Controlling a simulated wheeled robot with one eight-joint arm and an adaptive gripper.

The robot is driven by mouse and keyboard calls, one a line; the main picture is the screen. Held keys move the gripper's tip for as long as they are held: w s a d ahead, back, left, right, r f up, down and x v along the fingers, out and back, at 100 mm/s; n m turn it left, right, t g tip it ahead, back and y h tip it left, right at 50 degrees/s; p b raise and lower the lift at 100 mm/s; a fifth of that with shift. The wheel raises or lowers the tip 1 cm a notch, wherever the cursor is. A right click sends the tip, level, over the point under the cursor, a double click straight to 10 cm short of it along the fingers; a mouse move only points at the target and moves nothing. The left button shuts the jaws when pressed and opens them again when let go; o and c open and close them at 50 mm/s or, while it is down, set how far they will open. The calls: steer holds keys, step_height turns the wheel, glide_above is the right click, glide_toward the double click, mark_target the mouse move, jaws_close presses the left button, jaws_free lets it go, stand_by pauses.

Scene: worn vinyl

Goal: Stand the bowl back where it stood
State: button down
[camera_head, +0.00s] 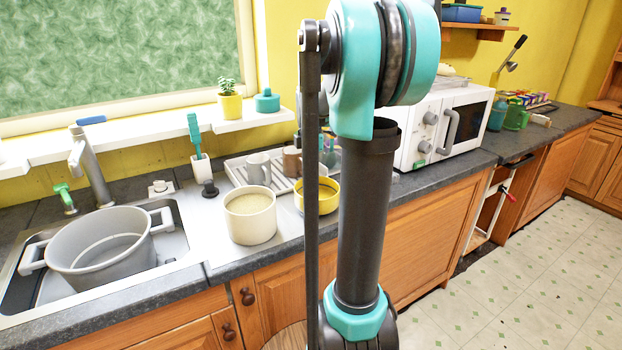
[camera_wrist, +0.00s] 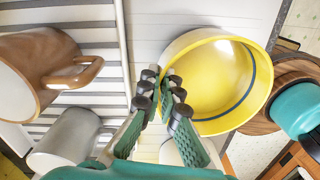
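The yellow bowl (camera_wrist: 215,85) with a blue band inside fills the middle right of the wrist view. In the head view the bowl (camera_head: 329,198) is beside the dish rack, partly hidden behind my arm. My gripper (camera_wrist: 162,84) is closed on the bowl's left rim in the wrist view, one finger outside the wall and the other inside. The bowl looks empty. I cannot tell whether its base touches the surface below. In the head view my gripper is hidden behind the arm.
The white dish rack (camera_head: 235,170) holds a brown mug (camera_wrist: 40,68) and a grey mug (camera_wrist: 66,142). A cream pot (camera_head: 250,222) stands just left of the bowl. A large grey pot (camera_head: 100,255) is in the sink. A white microwave (camera_head: 425,140) stands to the right.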

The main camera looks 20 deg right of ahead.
steer(key=shift+f, duration=0.8)
stand_by(0.8)
steer(key=c, duration=1.6)
jaws_free()
steer(key=shift+c, duration=0.2)
step_height(320, 180, up, 8)
stand_by(0.7)
steer(key=shift+w, duration=0.1)
step_height(320, 180, up, 12)
steer(key=shift+w, duration=0.15)
stand_by(0.7)
